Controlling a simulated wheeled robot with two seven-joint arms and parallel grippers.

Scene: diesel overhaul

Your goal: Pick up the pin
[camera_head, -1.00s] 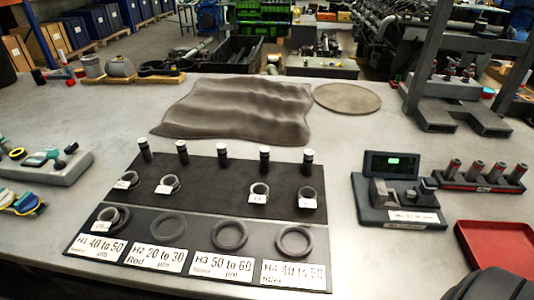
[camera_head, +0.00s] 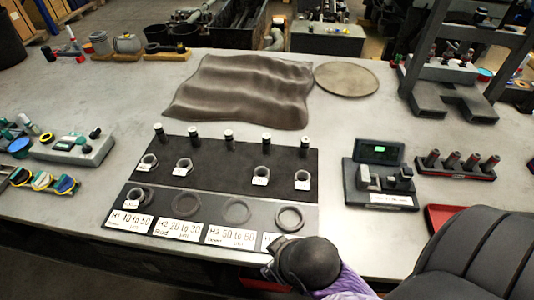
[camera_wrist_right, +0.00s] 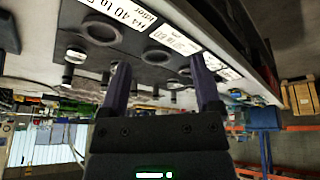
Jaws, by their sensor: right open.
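Several dark pins with pale tops stand upright in a row along the back of the black mat (camera_head: 215,170); the middle pin (camera_head: 228,136) is among them. Several more reddish-grey pins (camera_head: 452,160) stand in a rack on the right. Which pin is meant cannot be told. My right gripper (camera_wrist_right: 159,60) is open and empty in the right wrist view, with its fingers apart near the label cards. In the head view my right arm hides the front right corner of the mat, and its fingers barely show. My left gripper is not in view.
Tagged rings (camera_head: 183,165) sit on the mat, and flat rings (camera_head: 289,218) lie behind the label cards (camera_head: 178,229). A crumpled brown cloth (camera_head: 243,90) lies behind.

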